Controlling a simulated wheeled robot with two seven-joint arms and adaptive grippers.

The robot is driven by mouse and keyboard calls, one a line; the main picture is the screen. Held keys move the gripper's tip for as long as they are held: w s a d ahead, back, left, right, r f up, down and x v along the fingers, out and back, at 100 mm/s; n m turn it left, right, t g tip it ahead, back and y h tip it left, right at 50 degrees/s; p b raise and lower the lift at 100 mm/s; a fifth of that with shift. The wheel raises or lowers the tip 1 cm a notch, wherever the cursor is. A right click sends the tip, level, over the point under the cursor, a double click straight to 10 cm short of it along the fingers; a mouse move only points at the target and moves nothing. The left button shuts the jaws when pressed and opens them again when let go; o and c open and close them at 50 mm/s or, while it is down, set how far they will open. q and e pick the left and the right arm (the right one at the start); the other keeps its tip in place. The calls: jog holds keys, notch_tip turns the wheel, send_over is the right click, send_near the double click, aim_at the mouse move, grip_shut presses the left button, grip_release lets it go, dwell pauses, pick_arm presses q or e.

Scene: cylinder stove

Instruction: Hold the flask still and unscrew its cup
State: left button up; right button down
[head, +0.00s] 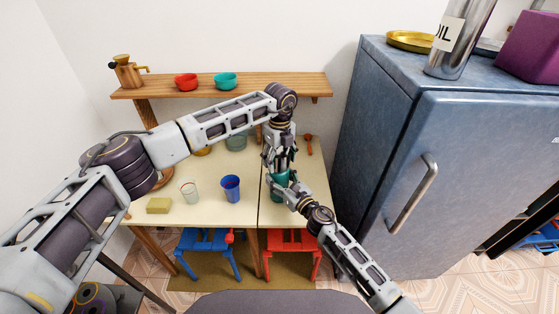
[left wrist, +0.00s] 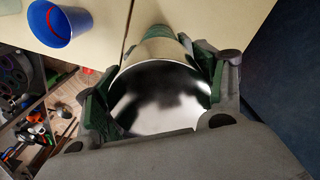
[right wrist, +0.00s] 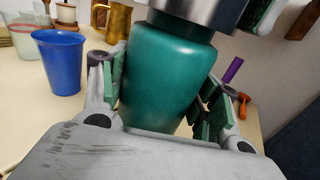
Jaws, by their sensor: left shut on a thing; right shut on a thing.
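The green flask (head: 279,179) stands upright near the right part of the table. Its body fills the middle of the right wrist view (right wrist: 170,75). Its shiny steel cup (right wrist: 200,10) is on top, and its mirror-like end faces the left wrist camera (left wrist: 160,95). My left gripper (head: 279,160) comes from above and is shut around the cup, one finger on each side. My right gripper (head: 288,190) comes from the front and is shut on the green body below the cup. The seam between cup and body is partly hidden in the head view.
A blue cup (head: 231,188), a clear glass (head: 189,191) and a yellow sponge (head: 158,205) stand left of the flask. A shelf (head: 255,86) with bowls runs along the wall behind. The blue fridge (head: 420,170) rises close on the right. Stools stand below the table's front edge.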

aim_at(280, 151)
pick_arm(q)
jog(key=shift+r, duration=0.8)
jog(key=shift+r, duration=1.9)
pick_arm(e)
jog(key=shift+c, duration=1.5)
grip_release()
jog(key=shift+s+d, duration=0.15)
jog(key=v, duration=1.1)
jog(key=shift+s, duration=0.2)
jog(key=shift+d, duration=0.15)
